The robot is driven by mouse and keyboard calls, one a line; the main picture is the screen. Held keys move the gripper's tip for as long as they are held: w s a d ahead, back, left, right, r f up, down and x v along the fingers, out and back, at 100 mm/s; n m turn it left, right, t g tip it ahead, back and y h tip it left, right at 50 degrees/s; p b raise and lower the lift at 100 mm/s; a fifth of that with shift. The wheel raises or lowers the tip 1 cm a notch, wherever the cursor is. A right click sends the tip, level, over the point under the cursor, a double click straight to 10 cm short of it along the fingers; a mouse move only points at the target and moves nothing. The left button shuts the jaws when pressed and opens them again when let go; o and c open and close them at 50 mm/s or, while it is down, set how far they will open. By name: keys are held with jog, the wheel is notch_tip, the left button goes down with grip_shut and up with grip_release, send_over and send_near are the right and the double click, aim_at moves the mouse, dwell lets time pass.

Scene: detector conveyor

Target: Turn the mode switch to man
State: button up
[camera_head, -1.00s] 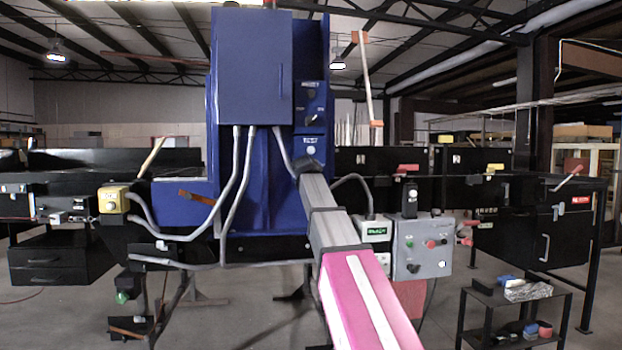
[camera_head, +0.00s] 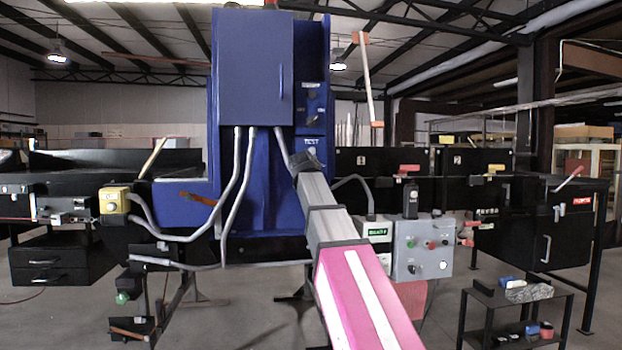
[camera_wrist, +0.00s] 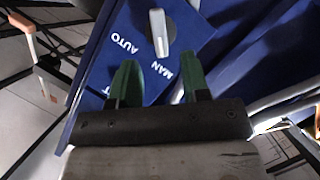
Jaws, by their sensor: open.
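The mode switch (camera_wrist: 158,34) is a light grey lever knob on a blue panel in the wrist view. AUTO is printed to one side of it and MAN to the other, both tilted. I cannot tell which label the lever points to. In the head view the switch (camera_head: 312,93) is small and dark on the blue cabinet (camera_head: 251,70). My gripper (camera_wrist: 158,76) is open and empty, its two green fingers apart below the knob in the wrist view. The right finger is beside the MAN label. In the head view my gripper (camera_head: 305,160) is just below the TEST button, its fingers hard to make out.
Grey conduits (camera_head: 240,180) hang from the cabinet to the left of my arm. A black cart (camera_head: 512,295) is at the lower right. Open floor shows between the machine and the cart.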

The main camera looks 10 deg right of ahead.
jog(key=shift+v, duration=2.3)
jog(key=s+d+f+m+g+y, duration=0.1)
jog(key=s+f+g, duration=0.25)
jog(key=f, duration=1.55)
jog(key=s+d+f+m+g+y, duration=0.15)
jog(key=f+g, duration=0.25)
jog(key=f, duration=1.5)
jog(key=s+f+m+g+y, duration=0.1)
jog(key=s+f+m+g, duration=0.1)
jog(key=s+f, duration=0.9)
jog(key=s+f+m+g+y, duration=0.1)
jog(key=s+f+g, duration=0.4)
jog(key=s+f, duration=0.6)
notch_tip(320, 180, down, 7)
jog(key=shift+d+m, duration=0.45)
